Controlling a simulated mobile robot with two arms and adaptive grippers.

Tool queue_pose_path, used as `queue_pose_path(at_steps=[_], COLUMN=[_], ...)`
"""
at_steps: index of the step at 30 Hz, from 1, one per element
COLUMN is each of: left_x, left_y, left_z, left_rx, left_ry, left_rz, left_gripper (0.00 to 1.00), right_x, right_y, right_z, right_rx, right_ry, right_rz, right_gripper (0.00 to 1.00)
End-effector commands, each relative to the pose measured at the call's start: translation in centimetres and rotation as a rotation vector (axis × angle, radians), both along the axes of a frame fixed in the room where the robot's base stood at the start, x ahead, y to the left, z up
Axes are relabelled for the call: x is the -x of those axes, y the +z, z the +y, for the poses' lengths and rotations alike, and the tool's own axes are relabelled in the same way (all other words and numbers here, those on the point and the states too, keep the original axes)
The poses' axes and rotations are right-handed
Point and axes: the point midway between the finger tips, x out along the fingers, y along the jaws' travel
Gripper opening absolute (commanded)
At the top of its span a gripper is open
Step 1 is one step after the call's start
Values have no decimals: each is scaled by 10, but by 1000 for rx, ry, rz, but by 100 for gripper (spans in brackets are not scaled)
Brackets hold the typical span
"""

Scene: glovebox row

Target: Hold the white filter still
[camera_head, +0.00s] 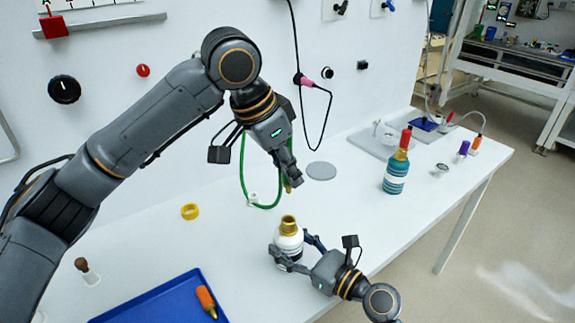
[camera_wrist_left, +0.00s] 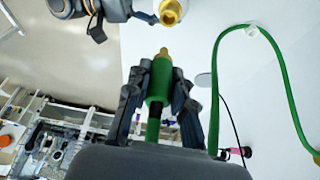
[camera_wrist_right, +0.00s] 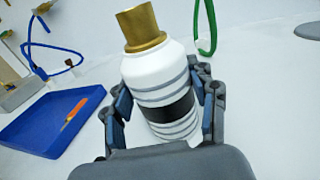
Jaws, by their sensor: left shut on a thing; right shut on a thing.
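The white filter (camera_head: 289,240) stands on the bench, a white cylinder with a brass neck on top. In the right wrist view the filter (camera_wrist_right: 158,78) shows grey rings and a black band and looks tilted. My right gripper (camera_head: 290,254) is shut around its body from the front. My left gripper (camera_head: 291,181) is shut on a green hose end (camera_wrist_left: 160,78) with a brass tip. It holds the hose end above and behind the filter, apart from the brass neck. In the left wrist view the filter's brass opening (camera_wrist_left: 171,12) shows at the top.
A blue tray (camera_head: 160,300) with an orange-handled tool (camera_head: 206,301) lies at the front left. A yellow ring (camera_head: 190,211) and grey disc (camera_head: 321,171) lie on the bench. A teal bottle (camera_head: 396,174) with a red top stands to the right. The green hose (camera_head: 243,175) hangs behind my left gripper.

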Motion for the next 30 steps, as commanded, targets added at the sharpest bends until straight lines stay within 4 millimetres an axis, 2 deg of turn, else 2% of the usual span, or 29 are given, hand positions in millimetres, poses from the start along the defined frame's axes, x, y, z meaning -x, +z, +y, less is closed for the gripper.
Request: queue_pose_path(at_steps=[5,18,30], left_x=[0,0,0], left_y=[-8,-48,-59], left_z=[1,1,0], left_rx=[-2,-2,-1], left_ry=[0,0,0], left_rz=[1,1,0], left_gripper=[0,0,0], right_x=[0,0,0], right_y=[0,0,0], right_z=[0,0,0], right_rx=[0,-1,0], right_ry=[0,0,0], right_rz=[1,1,1], right_gripper=[17,17,17])
